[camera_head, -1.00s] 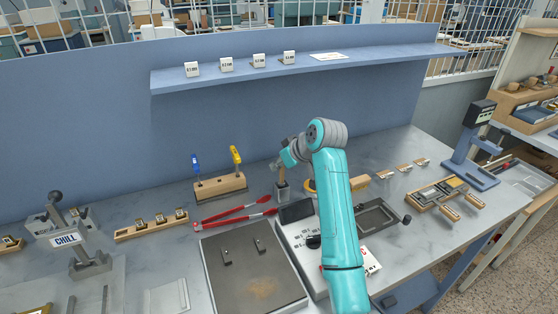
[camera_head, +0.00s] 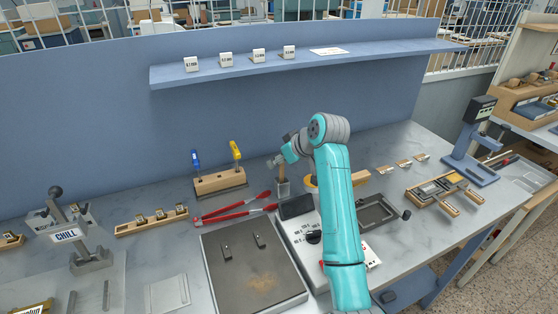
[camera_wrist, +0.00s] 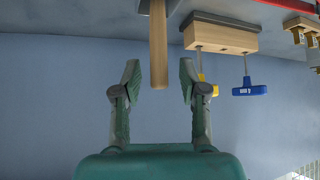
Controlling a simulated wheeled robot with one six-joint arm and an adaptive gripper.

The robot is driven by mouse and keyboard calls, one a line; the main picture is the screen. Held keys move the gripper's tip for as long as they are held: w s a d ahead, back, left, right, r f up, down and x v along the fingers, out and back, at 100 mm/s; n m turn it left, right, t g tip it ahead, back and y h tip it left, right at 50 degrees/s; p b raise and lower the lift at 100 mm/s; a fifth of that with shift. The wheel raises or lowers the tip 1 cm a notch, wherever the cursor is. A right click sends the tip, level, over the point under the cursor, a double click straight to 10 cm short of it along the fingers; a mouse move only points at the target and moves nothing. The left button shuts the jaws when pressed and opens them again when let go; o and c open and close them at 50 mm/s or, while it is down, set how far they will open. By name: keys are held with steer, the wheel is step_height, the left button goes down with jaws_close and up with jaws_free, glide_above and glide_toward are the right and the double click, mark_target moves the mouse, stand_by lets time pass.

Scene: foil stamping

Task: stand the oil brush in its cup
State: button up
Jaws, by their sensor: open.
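The oil brush, seen by its plain wooden handle (camera_head: 281,173), stands upright in a small grey cup (camera_head: 283,189) behind the red tongs. In the wrist view, which is upside down, the handle (camera_wrist: 158,48) hangs from the cup (camera_wrist: 160,6) at the top edge. My gripper (camera_head: 278,161) is at the top of the handle. In the wrist view my gripper (camera_wrist: 159,82) is open, with a finger on each side of the handle end and a gap to both. The bristles are hidden inside the cup.
A wooden block (camera_head: 220,184) with blue and yellow hex keys stands left of the cup. Red tongs (camera_head: 235,211) lie in front of it. A dark plate (camera_head: 252,270) and a control box (camera_head: 300,235) are nearer. The blue back wall is behind.

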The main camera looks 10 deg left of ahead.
steer(key=v, duration=1.1)
steer(key=shift+s+d, duration=0.1)
